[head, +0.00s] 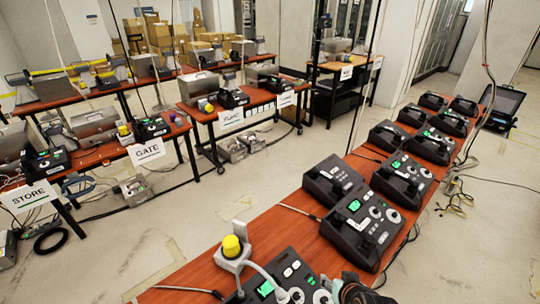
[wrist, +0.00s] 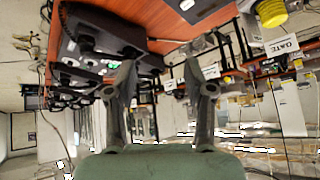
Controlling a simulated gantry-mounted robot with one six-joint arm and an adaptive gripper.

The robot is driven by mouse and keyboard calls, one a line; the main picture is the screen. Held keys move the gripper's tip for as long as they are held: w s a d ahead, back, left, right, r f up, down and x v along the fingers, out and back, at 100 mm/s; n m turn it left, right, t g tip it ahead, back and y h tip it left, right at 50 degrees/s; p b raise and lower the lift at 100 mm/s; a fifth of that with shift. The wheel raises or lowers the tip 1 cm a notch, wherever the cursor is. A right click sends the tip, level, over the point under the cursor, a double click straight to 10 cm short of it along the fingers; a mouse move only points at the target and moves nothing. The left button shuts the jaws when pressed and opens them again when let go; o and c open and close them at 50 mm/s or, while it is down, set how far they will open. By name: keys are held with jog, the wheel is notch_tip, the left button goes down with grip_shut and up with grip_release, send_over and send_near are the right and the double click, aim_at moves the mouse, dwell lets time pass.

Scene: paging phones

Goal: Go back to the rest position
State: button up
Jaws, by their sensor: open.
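My gripper (wrist: 160,72) is open in the wrist view, its two dark fingers apart with nothing between them. In the head view only a small part of my arm's end shows at the bottom edge, close to the nearest paging phone (head: 290,275). The wrist view looks tilted, with the red-brown tabletop (wrist: 175,22) and dark phones (wrist: 95,35) beyond the fingers. No phone or handset is held.
A long red-brown table (head: 230,270) carries two columns of black phones (head: 365,225) running away to the back right. A yellow-topped beacon (head: 232,247) stands near its left edge.

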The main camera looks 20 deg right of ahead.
jog(key=w+a+r+n+t, duration=0.2)
jog(key=w+a+r, duration=0.2)
jog(key=a+r, duration=0.35)
jog(key=w+a+r+n+t, duration=0.1)
jog(key=w+a+r+t, duration=0.2)
jog(key=w+a+r, duration=0.4)
jog(key=s+a+r+n+t+y, duration=0.2)
jog(key=s+a+r+n+t, duration=0.15)
jog(key=a+r, duration=1.05)
jog(key=s+a+f+g, duration=0.3)
jog(key=s+f, duration=0.8)
jog(key=f, duration=0.1)
notch_tip(320, 180, up, 16)
jog(key=w+p, duration=0.1)
jog(key=p, duration=1.5)
notch_tip(320, 180, down, 46)
jog(key=b, duration=4.6)
jog(key=shift+y, duration=0.3)
jog(key=shift+f, duration=0.1)
